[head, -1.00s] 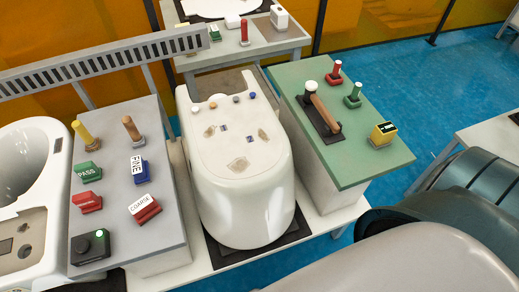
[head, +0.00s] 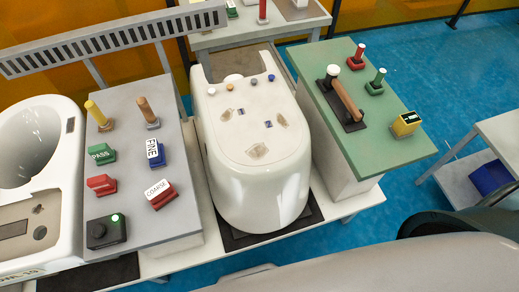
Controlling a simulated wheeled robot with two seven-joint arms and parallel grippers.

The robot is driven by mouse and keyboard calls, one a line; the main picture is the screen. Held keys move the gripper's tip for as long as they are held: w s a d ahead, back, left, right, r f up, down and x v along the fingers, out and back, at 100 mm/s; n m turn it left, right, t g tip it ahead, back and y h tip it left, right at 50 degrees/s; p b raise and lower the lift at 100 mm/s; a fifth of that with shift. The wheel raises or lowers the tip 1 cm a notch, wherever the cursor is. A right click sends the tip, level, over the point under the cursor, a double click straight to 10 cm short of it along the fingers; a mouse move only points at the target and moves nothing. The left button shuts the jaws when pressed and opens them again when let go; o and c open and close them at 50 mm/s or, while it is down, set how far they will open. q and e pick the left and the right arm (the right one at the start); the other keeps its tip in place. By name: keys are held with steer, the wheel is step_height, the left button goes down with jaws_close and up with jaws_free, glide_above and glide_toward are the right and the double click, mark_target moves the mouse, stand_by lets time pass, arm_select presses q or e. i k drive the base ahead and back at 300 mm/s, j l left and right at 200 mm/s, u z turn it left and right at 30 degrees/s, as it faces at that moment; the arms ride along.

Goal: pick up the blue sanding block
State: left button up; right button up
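The blue sanding block (head: 157,160) stands on the grey-topped table (head: 185,215) at the left. It has a blue body and a white face marked FINE. It is right of the green PASS block (head: 102,154) and behind the red block marked COARSE (head: 160,194). Neither of my grippers is in view, and nothing touches the blue block.
A red block (head: 101,185), a black box with a green light (head: 106,231) and two upright handles (head: 148,112) share the grey table. A green-topped table (head: 395,150) holds tools.

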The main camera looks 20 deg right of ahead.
mark_target(156, 151)
steer(key=k+l, duration=0.2)
steer(key=k, duration=0.2)
steer(key=k+l+u, duration=0.1)
steer(key=k, duration=0.35)
steer(key=l, duration=0.1)
